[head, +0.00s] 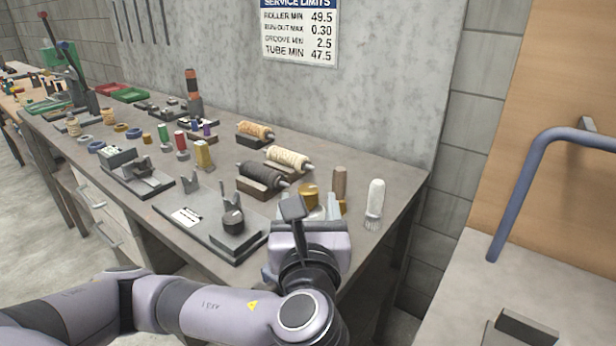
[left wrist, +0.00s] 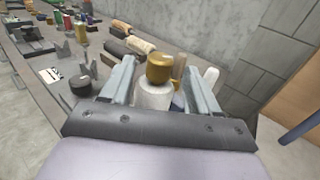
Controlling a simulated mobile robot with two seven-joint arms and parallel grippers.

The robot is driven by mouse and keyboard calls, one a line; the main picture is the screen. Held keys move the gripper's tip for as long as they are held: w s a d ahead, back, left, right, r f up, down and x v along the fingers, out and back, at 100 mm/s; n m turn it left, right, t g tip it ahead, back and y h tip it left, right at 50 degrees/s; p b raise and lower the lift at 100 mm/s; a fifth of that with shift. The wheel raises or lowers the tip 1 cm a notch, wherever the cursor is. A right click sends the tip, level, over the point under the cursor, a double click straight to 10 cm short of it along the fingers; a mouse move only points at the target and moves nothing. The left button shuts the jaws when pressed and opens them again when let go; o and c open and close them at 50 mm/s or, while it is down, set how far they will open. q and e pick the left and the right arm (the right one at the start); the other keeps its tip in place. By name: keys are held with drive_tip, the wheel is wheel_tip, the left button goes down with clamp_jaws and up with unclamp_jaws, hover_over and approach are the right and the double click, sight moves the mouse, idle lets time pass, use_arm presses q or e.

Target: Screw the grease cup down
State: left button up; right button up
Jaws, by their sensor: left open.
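The grease cup appears to be the brass, knurled-looking cap (head: 309,192) at the near right corner of the bench. In the left wrist view the brass cap (left wrist: 160,67) sits upright on a pale, rounded body (left wrist: 153,96). My left gripper (head: 316,208) is open, its two fingers reaching forward on either side of the cap and body. In the left wrist view a gap shows between the cap and each finger of the gripper (left wrist: 160,75). The lower part of the body is hidden by my gripper. My right gripper is not in view.
A wooden handle (head: 340,182) and a white-handled brush (head: 375,203) stand close to the right of the cap. A grey fixture plate (head: 205,232) with a dark knob lies to the left. Wrapped rollers (head: 262,174) lie behind. A blue rail (head: 525,190) stands at the right.

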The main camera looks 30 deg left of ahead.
sight(308, 184)
use_arm(q)
drive_tip(key=shift+w+a+r, duration=0.15)
drive_tip(key=shift+w, duration=0.05)
drive_tip(key=shift+x, duration=3.05)
drive_tip(key=c, duration=1)
drive_tip(key=shift+o, duration=0.2)
drive_tip(key=shift+p, duration=0.35)
